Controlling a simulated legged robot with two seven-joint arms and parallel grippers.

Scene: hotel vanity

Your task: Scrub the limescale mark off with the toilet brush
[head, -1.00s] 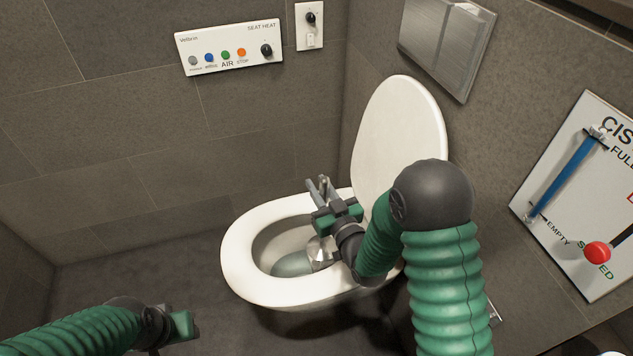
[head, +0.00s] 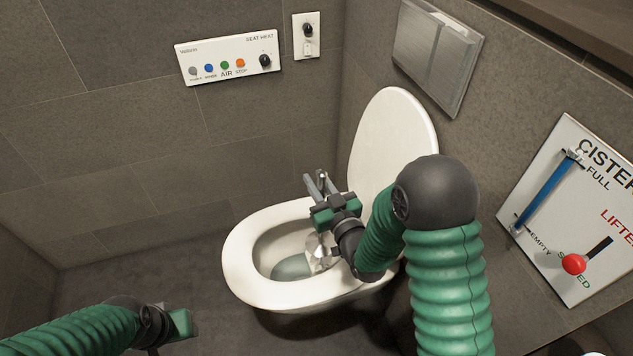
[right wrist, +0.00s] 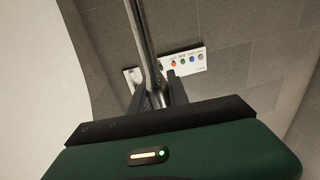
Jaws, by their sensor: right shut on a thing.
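My right gripper (head: 318,188) is over the right part of the toilet bowl (head: 247,285), with its arm coming in from the right. It is shut on the toilet brush, whose shiny metal handle runs up between the fingers in the right wrist view (right wrist: 142,38). A pale, shiny part of the brush (head: 319,254) shows below the gripper, inside the bowl. The forearm partly covers the bowl. I cannot make out the limescale mark. My left gripper (head: 180,324) is low at the left, away from the toilet; its fingers do not show clearly.
The raised white lid (head: 392,135) stands behind the bowl, close to my right arm. A button panel (head: 228,57) and a small switch plate (head: 306,37) are on the back wall. A cistern board (head: 575,215) with a blue gauge and red knob is at right.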

